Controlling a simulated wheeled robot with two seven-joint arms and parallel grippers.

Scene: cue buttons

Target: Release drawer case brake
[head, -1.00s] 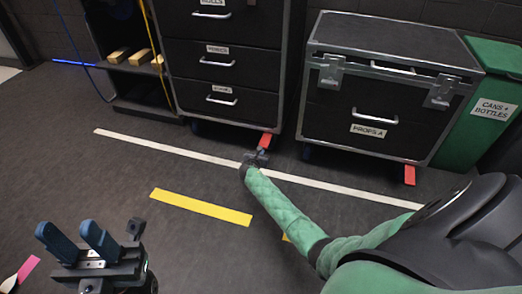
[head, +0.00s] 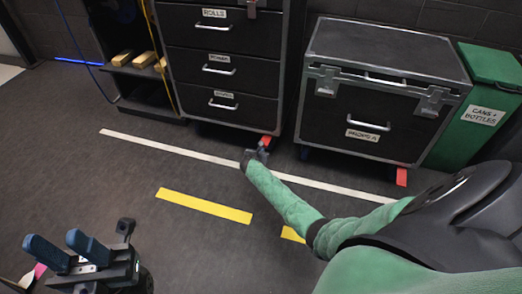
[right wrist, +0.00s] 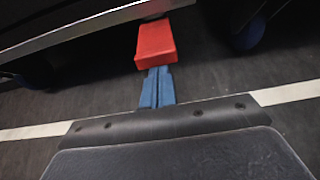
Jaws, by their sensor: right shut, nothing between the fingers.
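The drawer case (head: 220,67) stands on casters at the back, with several labelled drawers. Its red brake pedal (head: 266,142) sticks out low at its front right corner. In the right wrist view the pedal (right wrist: 155,45) is a red block under the case's metal edge. My right gripper (head: 262,148) is low at the pedal; in the right wrist view its blue fingers (right wrist: 157,72) are shut, with their tips at the pedal's near lower edge. I cannot tell whether they press on it. My left gripper (head: 50,250) is open and empty at the lower left.
The props case (head: 375,100), with its own red pedal (head: 402,176), stands to the right. A green bin (head: 485,110) is beyond it. A shelf (head: 135,80) with wooden blocks is at the left. White and yellow tape (head: 203,205) marks the clear floor.

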